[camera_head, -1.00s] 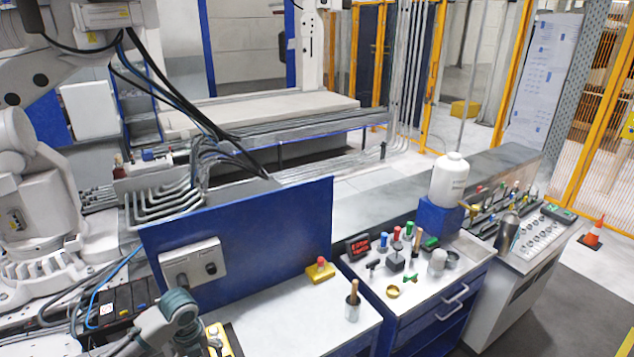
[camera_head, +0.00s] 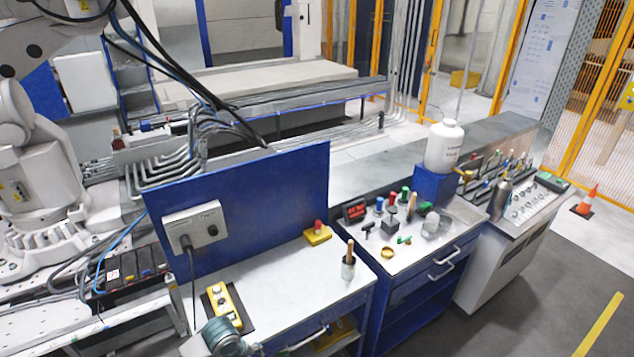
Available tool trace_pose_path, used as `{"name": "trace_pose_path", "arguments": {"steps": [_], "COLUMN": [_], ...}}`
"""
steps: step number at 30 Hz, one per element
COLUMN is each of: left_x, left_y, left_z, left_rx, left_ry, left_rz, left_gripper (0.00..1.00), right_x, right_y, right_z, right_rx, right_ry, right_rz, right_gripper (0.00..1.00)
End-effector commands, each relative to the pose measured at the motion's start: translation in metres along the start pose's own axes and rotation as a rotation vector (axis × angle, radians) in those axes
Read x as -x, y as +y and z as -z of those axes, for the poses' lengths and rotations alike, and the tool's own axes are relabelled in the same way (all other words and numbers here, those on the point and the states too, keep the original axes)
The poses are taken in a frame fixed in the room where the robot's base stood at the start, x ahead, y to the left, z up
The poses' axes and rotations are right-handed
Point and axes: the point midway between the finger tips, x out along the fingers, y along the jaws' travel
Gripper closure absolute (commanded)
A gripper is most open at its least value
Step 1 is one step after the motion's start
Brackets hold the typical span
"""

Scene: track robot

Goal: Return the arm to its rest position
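A grey-teal rounded part of my own arm (camera_head: 225,338) shows at the bottom edge, left of centre. It is in front of the white workbench top (camera_head: 275,290), close to a yellow control box (camera_head: 222,306). Most of this arm is below the picture edge. No fingertips of either gripper are visible, so I cannot see whether they are open or shut. My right arm is not identifiable in the view.
A blue upright panel (camera_head: 270,192) with a socket box (camera_head: 197,226) and plugged cable stands behind the bench. A red button on a yellow base (camera_head: 317,234) and a tool cup (camera_head: 348,267) stand on it.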

Motion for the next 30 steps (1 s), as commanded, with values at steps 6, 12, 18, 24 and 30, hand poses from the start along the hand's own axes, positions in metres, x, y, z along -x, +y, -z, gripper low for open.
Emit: {"name": "trace_pose_path", "arguments": {"steps": [6, 12, 18, 24, 30], "left_x": [-0.047, -0.063, -0.068, -0.067, -0.094], "left_y": [0.023, 0.07, 0.119, 0.171, 0.196], "left_z": [0.08, 0.106, 0.106, 0.102, 0.095], "left_rx": [0.507, 1.112, 1.532, 1.858, 2.009], "left_ry": [0.104, 0.145, 0.111, 0.035, -0.026], "left_rz": [0.133, 0.206, 0.229, 0.251, 0.253], "left_gripper": [0.11, 0.11, 0.11, 0.11, 0.11], "right_x": [0.0, 0.0, 0.0, 0.0, 0.0], "right_y": [0.0, 0.004, 0.006, 0.006, 0.006], "right_z": [-0.005, -0.005, -0.006, -0.005, -0.003], "right_rx": [0.002, 0.004, 0.005, 0.005, 0.005], "right_ry": [-0.009, -0.008, -0.008, -0.007, -0.004], "right_rz": [0.0, -0.005, -0.007, -0.007, -0.007], "right_gripper": [0.07, 0.07, 0.07, 0.07, 0.07]}}
